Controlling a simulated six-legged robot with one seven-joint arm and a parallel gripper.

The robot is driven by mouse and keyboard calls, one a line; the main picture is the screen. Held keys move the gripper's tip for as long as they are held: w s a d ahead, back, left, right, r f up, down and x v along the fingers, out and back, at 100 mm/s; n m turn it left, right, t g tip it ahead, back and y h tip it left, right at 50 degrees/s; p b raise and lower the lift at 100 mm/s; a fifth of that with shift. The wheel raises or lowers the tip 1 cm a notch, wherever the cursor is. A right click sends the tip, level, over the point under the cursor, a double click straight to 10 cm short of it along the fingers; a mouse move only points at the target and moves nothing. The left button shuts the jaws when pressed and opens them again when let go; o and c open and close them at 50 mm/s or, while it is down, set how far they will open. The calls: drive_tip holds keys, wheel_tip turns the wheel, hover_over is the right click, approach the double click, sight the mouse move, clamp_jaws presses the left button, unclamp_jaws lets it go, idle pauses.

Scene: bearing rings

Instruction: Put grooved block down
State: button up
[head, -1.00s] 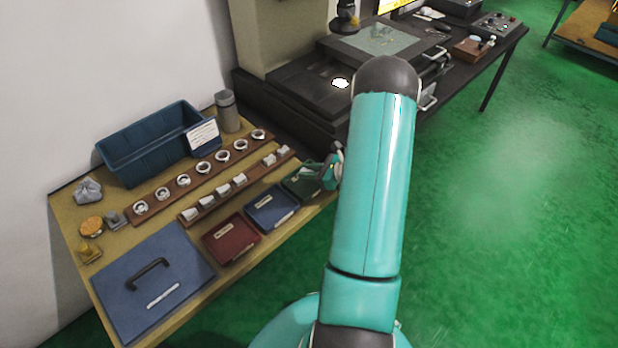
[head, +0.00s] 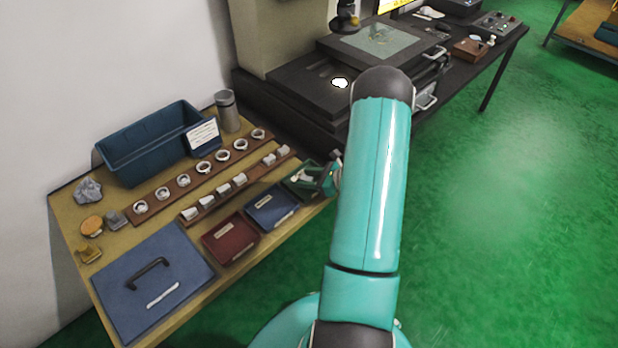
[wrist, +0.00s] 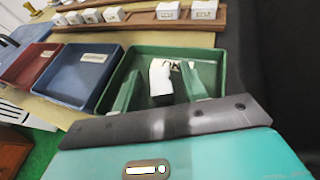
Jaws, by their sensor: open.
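In the head view my gripper (head: 322,178) is low at the green tray (head: 297,188), at the table's right end. My arm hides part of that area.
A blue tray (head: 273,207) and a red tray (head: 231,240) stand left of the green one. Behind them are a wooden rack of white blocks (head: 238,180) and a rack of rings (head: 204,167). A dark machine base (head: 290,105) stands beyond the table. Green floor is clear at right.

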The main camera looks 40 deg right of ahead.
drive_tip(key=shift+r, duration=0.15)
drive_tip(key=v, duration=1.2)
drive_tip(key=w+a+r+n+g+y, duration=0.15)
drive_tip(key=a+r+n+g, duration=0.25)
drive_tip(key=a+r+n, duration=0.45)
drive_tip(key=w+a+r+n+g+y, duration=0.1)
drive_tip(key=w+a+r+n+g, duration=0.4)
drive_tip(key=a+r, duration=0.6)
drive_tip(key=s+a+r+n+t+h, duration=0.1)
drive_tip(key=s+a+r+n+h, duration=0.3)
drive_tip(key=a+n, duration=0.4)
drive_tip(key=s+a+r+n+t+h, duration=0.1)
drive_tip(key=s+a+r+n+h, duration=0.3)
drive_tip(key=s+a+r+n, duration=0.3)
drive_tip(key=s+a+n, duration=0.2)
drive_tip(key=shift+r+n, duration=0.2)
drive_tip(key=shift+n, duration=0.15)
